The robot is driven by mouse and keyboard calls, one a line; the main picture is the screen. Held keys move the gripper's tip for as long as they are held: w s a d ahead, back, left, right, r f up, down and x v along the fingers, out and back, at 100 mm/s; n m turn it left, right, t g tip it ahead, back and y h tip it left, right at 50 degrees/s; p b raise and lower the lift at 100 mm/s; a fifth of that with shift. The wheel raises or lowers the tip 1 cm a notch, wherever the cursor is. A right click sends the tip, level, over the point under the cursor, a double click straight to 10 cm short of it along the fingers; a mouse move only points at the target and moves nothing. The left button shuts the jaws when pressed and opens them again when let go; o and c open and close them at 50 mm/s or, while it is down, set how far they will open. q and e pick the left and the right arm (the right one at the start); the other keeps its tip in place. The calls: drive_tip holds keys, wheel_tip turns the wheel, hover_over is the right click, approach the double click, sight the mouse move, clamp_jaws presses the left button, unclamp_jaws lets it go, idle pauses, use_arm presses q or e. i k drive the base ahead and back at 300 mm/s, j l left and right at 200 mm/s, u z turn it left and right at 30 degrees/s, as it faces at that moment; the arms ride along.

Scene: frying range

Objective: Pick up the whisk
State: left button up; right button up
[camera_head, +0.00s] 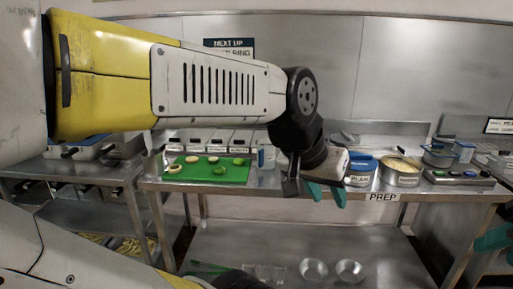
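I cannot make out a whisk in the head view. My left gripper (326,194), with teal fingertips, hangs at the front edge of the prep counter (285,184), pointing down. Its fingertips are apart and nothing shows between them. My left arm and wrist hide part of the counter and the wall behind. My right gripper (495,243) shows only as teal fingertips at the right edge of the picture. The rest of it is cut off, so its opening is unclear.
A green board (210,180) with cut food lies left on the counter. Two metal bowls (349,271) sit on the lower shelf.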

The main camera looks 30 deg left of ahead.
sight(150, 149)
drive_tip(key=u, duration=2.15)
drive_tip(key=i+j+z, duration=0.75)
drive_tip(key=i+j, duration=0.2)
drive_tip(key=i+j+z, duration=0.4)
drive_tip(key=j, duration=0.3)
